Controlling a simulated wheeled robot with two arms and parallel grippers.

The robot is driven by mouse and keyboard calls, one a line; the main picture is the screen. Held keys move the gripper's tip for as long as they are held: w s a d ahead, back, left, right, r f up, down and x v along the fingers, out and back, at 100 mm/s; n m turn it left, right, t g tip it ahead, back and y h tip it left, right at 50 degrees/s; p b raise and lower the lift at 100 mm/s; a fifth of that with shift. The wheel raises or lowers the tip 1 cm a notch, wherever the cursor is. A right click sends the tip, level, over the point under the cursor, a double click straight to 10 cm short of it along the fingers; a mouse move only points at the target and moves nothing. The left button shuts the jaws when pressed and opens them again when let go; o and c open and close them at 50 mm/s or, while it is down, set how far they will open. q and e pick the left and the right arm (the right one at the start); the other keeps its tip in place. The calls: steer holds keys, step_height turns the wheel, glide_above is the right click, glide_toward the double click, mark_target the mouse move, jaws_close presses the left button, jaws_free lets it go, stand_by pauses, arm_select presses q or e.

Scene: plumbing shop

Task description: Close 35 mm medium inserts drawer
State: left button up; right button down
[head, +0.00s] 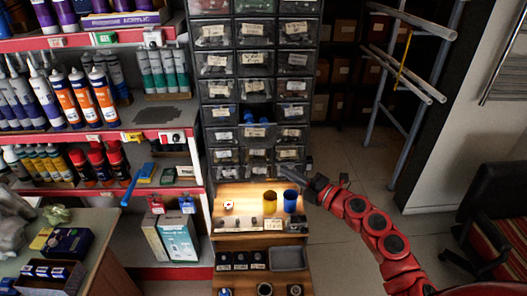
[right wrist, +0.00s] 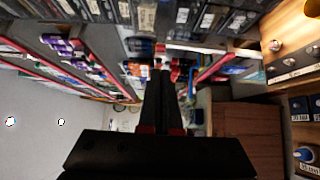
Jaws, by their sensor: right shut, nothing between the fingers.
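A tall cabinet of small dark drawers (head: 232,98) with white labels stands in the middle of the head view. In its middle column one drawer (head: 257,133) appears pulled out, with blue pieces showing inside. Its label is too small to read, so I cannot confirm that it is the 35 mm medium inserts drawer. My right gripper (head: 284,169) is shut and empty, in front of the cabinet's lower right part, below and to the right of that drawer. In the right wrist view its dark fingers (right wrist: 165,80) point away from the camera. My left gripper is not in view.
Below the drawers a wooden shelf holds a yellow cup (head: 270,202) and a blue cup (head: 291,200), close to my right gripper. A red-edged shelf (head: 110,142) with bottles stands left. A black chair (head: 497,200) stands at right. Floor is open behind my right arm.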

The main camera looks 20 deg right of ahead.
steer(key=p+x, duration=0.1)
steer(key=x, duration=0.2)
steer(key=d+p+x, duration=0.1)
steer(key=x, duration=0.3)
steer(key=w+d+p+x, duration=0.1)
steer(key=x, duration=0.2)
steer(key=shift+w+a+p, duration=0.25)
steer(key=shift+w+p, duration=0.1)
steer(key=shift+w, duration=0.35)
steer(key=shift+w+f, duration=0.15)
